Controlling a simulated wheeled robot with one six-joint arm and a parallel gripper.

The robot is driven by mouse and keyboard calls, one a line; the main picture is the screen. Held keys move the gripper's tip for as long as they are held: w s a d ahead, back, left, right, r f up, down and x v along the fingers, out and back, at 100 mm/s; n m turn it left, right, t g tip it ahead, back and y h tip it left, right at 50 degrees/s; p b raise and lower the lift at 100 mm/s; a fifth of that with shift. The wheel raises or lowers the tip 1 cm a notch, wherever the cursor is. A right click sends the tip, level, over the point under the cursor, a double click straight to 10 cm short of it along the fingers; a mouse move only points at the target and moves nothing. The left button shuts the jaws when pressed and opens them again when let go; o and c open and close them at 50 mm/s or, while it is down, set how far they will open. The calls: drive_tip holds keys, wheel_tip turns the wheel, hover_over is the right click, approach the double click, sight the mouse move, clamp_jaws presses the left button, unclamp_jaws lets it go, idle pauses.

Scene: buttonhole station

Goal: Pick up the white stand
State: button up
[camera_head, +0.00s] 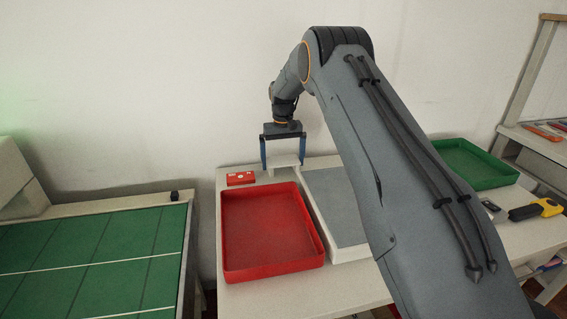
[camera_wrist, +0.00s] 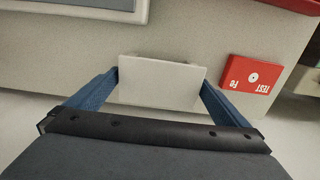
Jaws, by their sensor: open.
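The white stand (camera_wrist: 161,82) is a pale, flat-topped block on the table, and its top shows between my gripper's two blue fingers in the wrist view. In the head view the stand (camera_head: 286,160) shows at the back of the table, between and below the fingers. My gripper (camera_head: 284,168) is open and points down around the stand. In the wrist view my gripper (camera_wrist: 160,88) has one finger near each side edge of the stand. I cannot tell whether either finger touches it. The stand's lower part is mostly hidden.
A red box marked TEST (camera_wrist: 251,74) lies close beside one finger; it also shows in the head view (camera_head: 241,179). A red tray (camera_head: 270,270) and a grey-floored white tray (camera_head: 337,205) stand in front. A green tray (camera_head: 470,165) is at right. The wall is close behind.

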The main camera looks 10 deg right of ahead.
drive_tip(key=shift+f, duration=0.2)
drive_tip(key=c, duration=0.8)
